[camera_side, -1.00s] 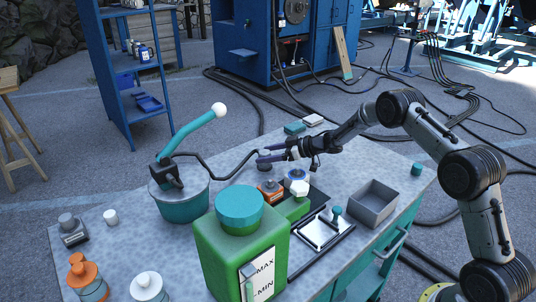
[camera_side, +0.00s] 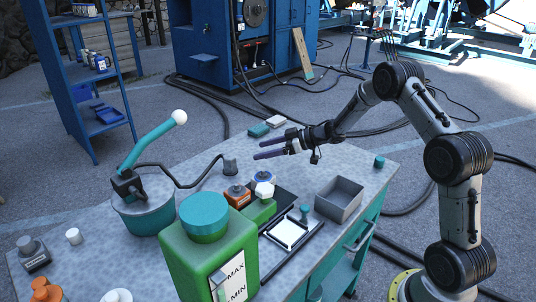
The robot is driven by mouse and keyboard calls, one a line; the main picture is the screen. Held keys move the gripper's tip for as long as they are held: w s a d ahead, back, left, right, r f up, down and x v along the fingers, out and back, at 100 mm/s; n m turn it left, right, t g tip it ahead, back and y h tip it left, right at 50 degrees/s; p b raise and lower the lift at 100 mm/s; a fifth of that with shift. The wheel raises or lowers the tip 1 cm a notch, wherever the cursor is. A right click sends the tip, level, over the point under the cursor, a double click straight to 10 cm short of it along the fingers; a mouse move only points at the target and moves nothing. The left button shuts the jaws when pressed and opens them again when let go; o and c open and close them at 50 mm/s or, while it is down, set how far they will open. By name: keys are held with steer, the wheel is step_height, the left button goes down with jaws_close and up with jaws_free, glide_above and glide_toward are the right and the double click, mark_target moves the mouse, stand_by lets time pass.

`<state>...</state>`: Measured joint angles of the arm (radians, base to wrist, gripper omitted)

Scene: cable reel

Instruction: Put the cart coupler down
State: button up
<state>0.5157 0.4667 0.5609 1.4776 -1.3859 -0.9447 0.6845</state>
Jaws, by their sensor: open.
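The cart coupler appears to be the small grey cylinder (camera_side: 230,165) at the end of a black cable (camera_side: 188,184). It stands upright on the grey table at the far side, apart from my gripper. The cable runs left to a black block on a teal round reel or tub (camera_side: 146,216), which has a teal crank arm with a white knob (camera_side: 179,117). My gripper (camera_side: 258,150) is open and empty, right of the coupler and apparently above the table, its fingers pointing left. The coupler's underside is hidden.
An orange block (camera_side: 238,196) and a green block with a white knob (camera_side: 264,190) sit nearer the camera. A large green canister (camera_side: 205,260) blocks the front. A grey open bin (camera_side: 340,198) stands at right. Small teal and grey blocks (camera_side: 259,130) lie at the back edge.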

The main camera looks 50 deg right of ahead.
steer(key=s+r+m+h, duration=0.2)
steer(key=s+r+h, duration=0.25)
steer(key=r, duration=0.45)
steer(key=s+r+m+h, duration=0.2)
steer(key=s+r+h, duration=0.25)
steer(key=r, duration=0.45)
steer(key=s+a+f+g, duration=0.1)
steer(key=s+a, duration=0.3)
steer(key=s, duration=0.6)
steer(key=s+a+f+m+g+y, duration=0.1)
steer(key=s+a+f+g, duration=0.1)
steer(key=s, duration=0.9)
steer(key=s+a+f+m+g+y, duration=0.1)
steer(key=s+a+g, duration=0.2)
steer(key=s+a, duration=0.3)
steer(key=s, duration=0.4)
steer(key=shift+s+f, duration=0.2)
steer(key=shift+s, duration=0.15)
